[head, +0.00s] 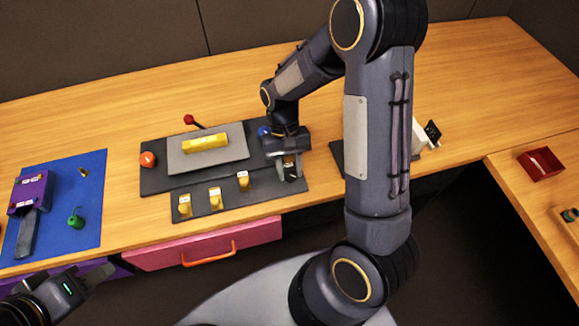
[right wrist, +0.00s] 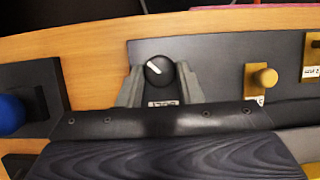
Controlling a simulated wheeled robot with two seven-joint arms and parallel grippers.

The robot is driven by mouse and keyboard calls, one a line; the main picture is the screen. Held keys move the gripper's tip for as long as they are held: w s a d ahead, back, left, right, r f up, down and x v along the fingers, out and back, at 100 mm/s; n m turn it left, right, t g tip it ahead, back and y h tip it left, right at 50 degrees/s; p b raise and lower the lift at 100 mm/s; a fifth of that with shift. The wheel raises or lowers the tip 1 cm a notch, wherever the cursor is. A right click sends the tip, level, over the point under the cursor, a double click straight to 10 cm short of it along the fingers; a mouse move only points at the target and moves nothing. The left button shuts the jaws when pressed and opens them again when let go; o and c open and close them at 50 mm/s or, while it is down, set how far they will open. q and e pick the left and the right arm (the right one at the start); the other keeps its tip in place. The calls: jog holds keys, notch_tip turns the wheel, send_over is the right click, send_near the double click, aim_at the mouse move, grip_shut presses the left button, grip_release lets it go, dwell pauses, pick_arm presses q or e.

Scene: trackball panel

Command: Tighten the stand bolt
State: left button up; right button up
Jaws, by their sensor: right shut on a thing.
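The stand bolt appears as a round black knob with a white pointer line (right wrist: 159,71), on the dark panel (right wrist: 215,60) in the right wrist view. The line is tilted. A small label below it is upside down and seems to read BOLT. My right gripper (right wrist: 160,85) has its two grey fingers on either side of the knob, shut on it. In the head view my right gripper (head: 290,170) is at the right end of the dark panel (head: 150,183) and largely hides the knob. My left gripper (head: 97,277) is at the lower left, away from the panel; its opening is unclear.
The panel carries several brass knobs (head: 216,198), a yellow block (head: 205,143), an orange-red knob (head: 147,159), a red-tipped lever (head: 188,119) and a blue ball (head: 263,131). A blue mat (head: 60,245) lies left. A pink drawer (head: 160,256) is below. Bare table lies behind.

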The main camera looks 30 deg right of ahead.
jog(key=o, duration=1)
jog(key=shift+w+r, duration=0.1)
jog(key=v, duration=0.7)
jog(key=shift+w+r, duration=0.1)
jog(key=shift+r, duration=0.2)
jog(key=s+r+t+y, duration=0.1)
jog(key=s+r+t, duration=0.2)
jog(key=s, duration=0.2)
jog(key=s+a+r+t+y, duration=0.1)
jog(key=s+r+t, duration=0.2)
jog(key=s+r, duration=0.1)
jog(key=s+r+n+t, duration=0.1)
jog(key=s+r+t, duration=0.2)
jog(key=s, duration=0.4)
jog(key=shift+a+r+t+y, duration=0.3)
jog(key=shift+a+t+y, duration=0.1)
jog(key=shift+t, duration=0.1)
